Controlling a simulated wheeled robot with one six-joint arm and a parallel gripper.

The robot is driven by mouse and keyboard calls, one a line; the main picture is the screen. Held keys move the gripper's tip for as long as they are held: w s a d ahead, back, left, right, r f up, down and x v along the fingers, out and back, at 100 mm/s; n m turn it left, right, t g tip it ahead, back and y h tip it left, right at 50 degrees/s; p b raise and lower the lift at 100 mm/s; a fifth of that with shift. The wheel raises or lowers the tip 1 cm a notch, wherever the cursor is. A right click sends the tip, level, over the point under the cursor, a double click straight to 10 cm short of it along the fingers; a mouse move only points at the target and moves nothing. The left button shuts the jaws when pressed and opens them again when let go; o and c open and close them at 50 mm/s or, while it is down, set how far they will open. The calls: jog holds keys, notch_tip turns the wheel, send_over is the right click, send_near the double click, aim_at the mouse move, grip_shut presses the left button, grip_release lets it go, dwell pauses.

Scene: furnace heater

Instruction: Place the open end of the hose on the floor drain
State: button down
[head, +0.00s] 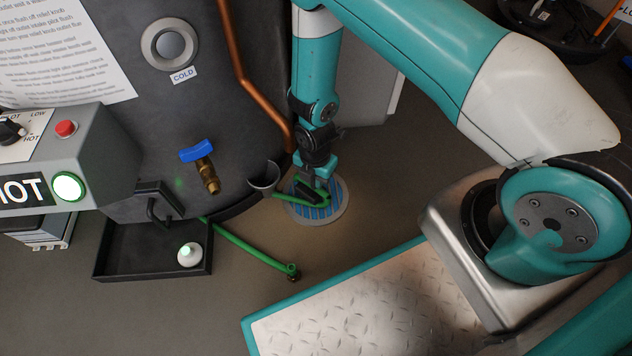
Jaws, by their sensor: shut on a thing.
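The floor drain (338,212) is a round grey ring with a blue striped grate, on the brown floor right of the dark tank. My gripper (312,194) points down over the drain and is shut on the green hose (248,250). The held stretch of hose lies over the grate; I cannot tell whether it touches it. My gripper and arm hide part of the drain and the exact hose tip. The link between the two stretches is hidden.
The tank (130,60) carries a brass valve with a blue handle (196,150) and a copper pipe (240,75). Open floor lies below the drain, before my base.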

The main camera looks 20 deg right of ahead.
jog(key=shift+f, duration=0.5)
jog(key=shift+f, duration=0.15)
jog(key=c, duration=1)
grip_release()
notch_tip(320, 180, up, 12)
jog(key=p, duration=0.8)
jog(key=shift+r, duration=0.25)
